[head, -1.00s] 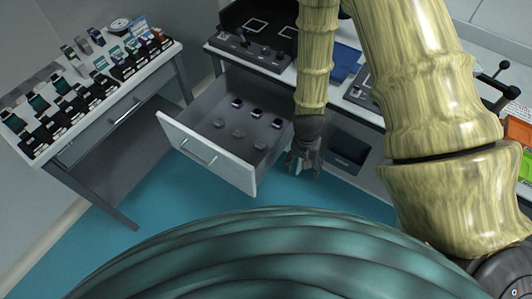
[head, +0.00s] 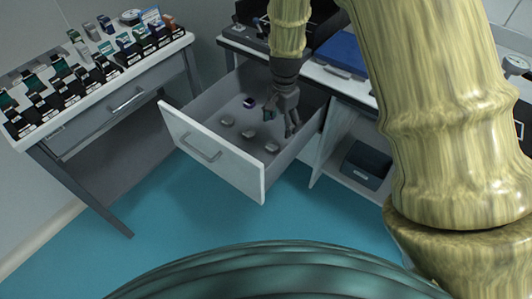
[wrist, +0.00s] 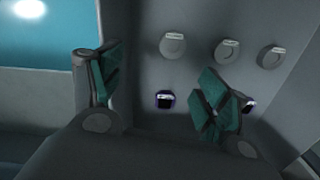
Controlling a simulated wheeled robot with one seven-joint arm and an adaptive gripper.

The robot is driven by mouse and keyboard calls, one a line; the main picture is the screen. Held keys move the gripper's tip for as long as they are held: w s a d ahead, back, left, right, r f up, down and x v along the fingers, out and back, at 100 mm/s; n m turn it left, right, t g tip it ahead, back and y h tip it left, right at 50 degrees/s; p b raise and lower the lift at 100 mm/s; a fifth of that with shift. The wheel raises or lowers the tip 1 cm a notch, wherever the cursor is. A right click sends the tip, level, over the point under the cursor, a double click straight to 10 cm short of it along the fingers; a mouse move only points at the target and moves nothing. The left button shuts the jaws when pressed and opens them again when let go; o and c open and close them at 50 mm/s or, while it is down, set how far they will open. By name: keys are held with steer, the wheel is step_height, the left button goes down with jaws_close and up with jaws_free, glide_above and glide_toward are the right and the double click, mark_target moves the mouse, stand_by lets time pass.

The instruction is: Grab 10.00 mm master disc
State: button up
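Small round discs with labels lie on the floor of the open drawer (head: 200,145). A dark purple-edged disc (head: 249,102) is at the back; in the wrist view it (wrist: 165,99) shows in the gap between the fingers. Another dark disc (wrist: 248,105) is partly hidden behind the right finger. Three grey discs lie in a row: the first (head: 227,120), the second (head: 248,133) and the third (head: 271,145). The labels are too small to read, so I cannot tell which is 10.00 mm. My gripper (head: 288,122) is open and empty, over the drawer's right part; its green pads (wrist: 157,84) are apart.
The drawer's front panel and side walls stand up around the discs. A side table (head: 100,85) at the left carries several dark boxes. A dark device (head: 366,165) sits on a shelf right of the drawer. The blue floor (head: 180,215) in front is clear.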

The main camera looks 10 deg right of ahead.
mark_target(273, 145)
steer(key=shift+w+a+f+b, duration=0.2)
steer(key=shift+w+a+f, duration=0.1)
steer(key=shift+f, duration=1.6)
steer(key=shift+w+a+f+b, duration=0.2)
steer(key=shift+a+f, duration=0.1)
steer(key=shift+f, duration=1.65)
steer(key=shift+w+a+f+b, duration=0.2)
steer(key=shift+a+f, duration=0.1)
steer(key=shift+f, duration=1.6)
steer(key=c, duration=1.3)
